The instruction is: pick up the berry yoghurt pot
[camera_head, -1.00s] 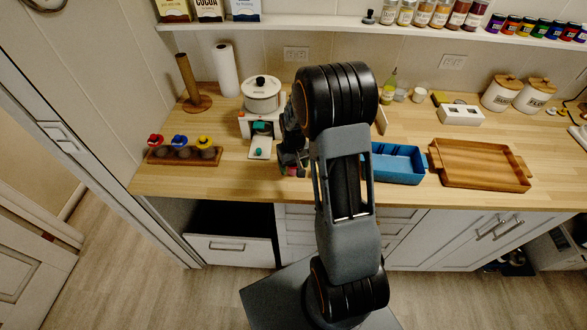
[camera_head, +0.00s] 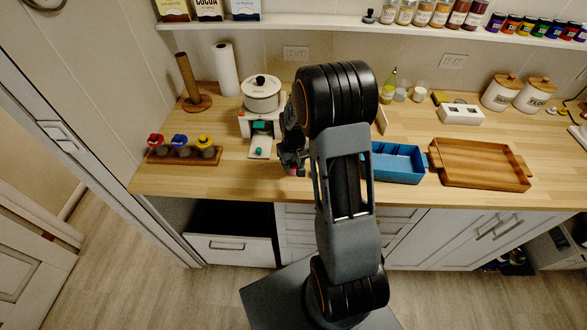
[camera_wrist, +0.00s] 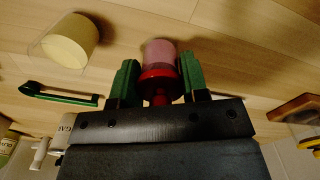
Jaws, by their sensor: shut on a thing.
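The berry yoghurt pot (camera_wrist: 160,53) appears to be the pink cylinder with a red end, between the two green fingers of my gripper (camera_wrist: 159,70) in the wrist view. The fingers are shut on it, one on each side. In the head view my gripper (camera_head: 291,160) is over the counter's front part, left of the blue tray. Only a small pink bit of the pot (camera_head: 293,172) shows there, below the dark jaws. My arm hides the rest, and I cannot tell how far the pot is above the counter.
A blue tray (camera_head: 396,177) and a wooden tray (camera_head: 480,184) are to the right. A wooden rack (camera_head: 165,158) with red, blue and yellow tops is at the left. A white pot (camera_head: 261,104) stands behind. A cream cylinder (camera_wrist: 69,41) is near the gripper in the wrist view.

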